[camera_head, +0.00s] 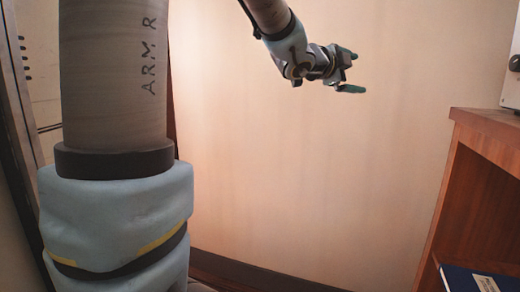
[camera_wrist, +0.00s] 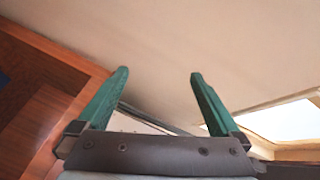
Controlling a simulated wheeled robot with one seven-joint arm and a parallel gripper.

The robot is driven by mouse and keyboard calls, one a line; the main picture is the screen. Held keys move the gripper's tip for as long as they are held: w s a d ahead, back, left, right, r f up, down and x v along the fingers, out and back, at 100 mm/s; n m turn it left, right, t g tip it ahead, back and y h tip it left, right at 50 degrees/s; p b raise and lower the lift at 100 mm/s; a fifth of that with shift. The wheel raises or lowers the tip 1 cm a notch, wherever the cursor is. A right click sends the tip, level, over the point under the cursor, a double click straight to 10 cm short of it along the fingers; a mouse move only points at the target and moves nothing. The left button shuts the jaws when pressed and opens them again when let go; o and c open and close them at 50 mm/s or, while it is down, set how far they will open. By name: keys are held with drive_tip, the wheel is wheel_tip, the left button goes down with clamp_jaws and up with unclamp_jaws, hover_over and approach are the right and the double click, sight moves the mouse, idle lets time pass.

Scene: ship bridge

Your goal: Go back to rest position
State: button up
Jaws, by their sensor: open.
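My gripper (camera_head: 350,72) is raised at the upper middle of the head view, in front of a bare cream wall. Its two green fingers point to the right and stand apart with nothing between them. In the wrist view my gripper (camera_wrist: 159,80) shows both green fingers spread wide and empty, with the pale wall beyond them. The fingers touch nothing that I can make out.
A brown wooden cabinet (camera_head: 485,130) stands at the right, with a dark blue book (camera_head: 478,279) low inside it and a white device (camera_head: 512,75) on top. The cream wall (camera_head: 320,170) fills the middle. Wood also shows at the left of the wrist view (camera_wrist: 45,85).

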drive_tip(key=w+a+f+n+y, duration=0.2)
drive_tip(key=a+f+n+y, duration=0.85)
drive_tip(key=a+f, duration=0.75)
drive_tip(key=s+a+f+n+g+y, duration=0.1)
drive_tip(key=s+a+f+n+g, duration=0.3)
drive_tip(key=s+a+f+n, duration=0.35)
drive_tip(key=s+a+f+n+g+y, duration=0.2)
drive_tip(key=s+a+f+n+g, duration=0.25)
drive_tip(key=s+f, duration=0.5)
wheel_tip(320, 180, up, 27)
drive_tip(key=s+p, duration=0.1)
drive_tip(key=p, duration=2.6)
drive_tip(key=shift+s+a+r, duration=0.2)
drive_tip(key=shift+s+a, duration=0.2)
drive_tip(key=shift+h, duration=0.25)
